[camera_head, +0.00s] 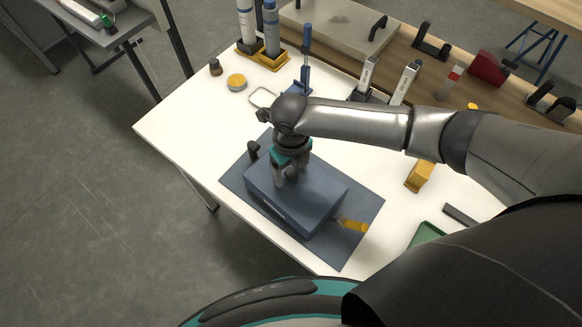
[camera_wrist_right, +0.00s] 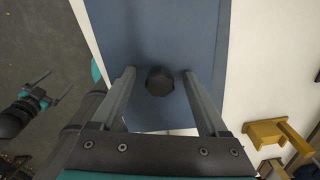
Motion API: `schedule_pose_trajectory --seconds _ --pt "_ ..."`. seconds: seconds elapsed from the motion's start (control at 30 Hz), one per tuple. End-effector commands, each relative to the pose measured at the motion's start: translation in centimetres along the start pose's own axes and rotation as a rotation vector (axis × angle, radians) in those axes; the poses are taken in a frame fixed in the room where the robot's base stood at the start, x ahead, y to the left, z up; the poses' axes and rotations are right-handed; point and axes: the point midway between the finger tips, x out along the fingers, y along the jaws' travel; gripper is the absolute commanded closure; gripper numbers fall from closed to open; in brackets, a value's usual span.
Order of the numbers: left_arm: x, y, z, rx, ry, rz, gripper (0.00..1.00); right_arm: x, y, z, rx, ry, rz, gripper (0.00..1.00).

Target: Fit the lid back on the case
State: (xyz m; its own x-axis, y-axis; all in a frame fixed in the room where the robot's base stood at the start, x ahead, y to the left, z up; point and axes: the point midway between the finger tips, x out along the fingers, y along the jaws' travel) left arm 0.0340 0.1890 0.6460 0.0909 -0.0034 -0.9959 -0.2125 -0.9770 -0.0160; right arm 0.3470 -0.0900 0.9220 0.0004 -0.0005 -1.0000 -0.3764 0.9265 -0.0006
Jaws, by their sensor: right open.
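The blue-grey case (camera_head: 318,205) sits on a dark blue mat (camera_head: 343,245) near the front of the white table. Its flat blue top also shows in the right wrist view (camera_wrist_right: 155,40), with a dark many-sided knob (camera_wrist_right: 159,82) on it. I cannot tell the lid apart from the case body. My right gripper (camera_head: 287,180) points down over the case top. In the wrist view its open fingers (camera_wrist_right: 160,80) stand on either side of the knob, with gaps. My left gripper (camera_wrist_right: 48,86) shows at the left of the wrist view, fingers apart and empty, away from the case.
A small dark upright object (camera_head: 253,150) stands beyond the case's left end. A yellow piece (camera_head: 353,226) lies at its right end. A yellow block (camera_head: 419,177) and green tray (camera_head: 428,234) are to the right. Bottles (camera_head: 270,30) stand at the back.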

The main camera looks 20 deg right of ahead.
Motion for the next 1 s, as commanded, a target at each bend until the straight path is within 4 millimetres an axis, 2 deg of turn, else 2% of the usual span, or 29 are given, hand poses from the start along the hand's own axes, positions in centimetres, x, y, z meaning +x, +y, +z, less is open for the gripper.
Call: schedule_pose_trajectory --seconds 0.13,0.27,0.5,0.7,0.83,1.0 --pt "-0.1 0.0 0.0 0.000 0.000 0.000 0.00 -0.6 0.0 0.1 0.000 -0.002 0.000 0.23" --pt "-0.4 0.0 -0.1 0.000 0.001 0.000 0.00 -2.4 -0.1 0.1 -0.001 -0.004 -0.001 0.23" --pt "-0.9 0.0 -0.1 0.000 0.001 0.000 0.00 -8.2 -0.1 0.1 -0.002 -0.006 -0.001 0.23" --pt "-1.2 0.0 -0.2 0.001 0.001 0.000 0.00 -12.5 0.0 0.1 -0.002 -0.004 -0.001 0.23" --pt "-1.3 0.0 -0.2 0.001 0.001 0.000 0.00 -14.2 0.0 0.1 0.000 -0.003 -0.001 0.23" --pt "-1.3 0.0 -0.2 0.001 0.001 0.000 0.00 -15.2 0.0 0.0 0.000 0.000 -0.001 0.23"
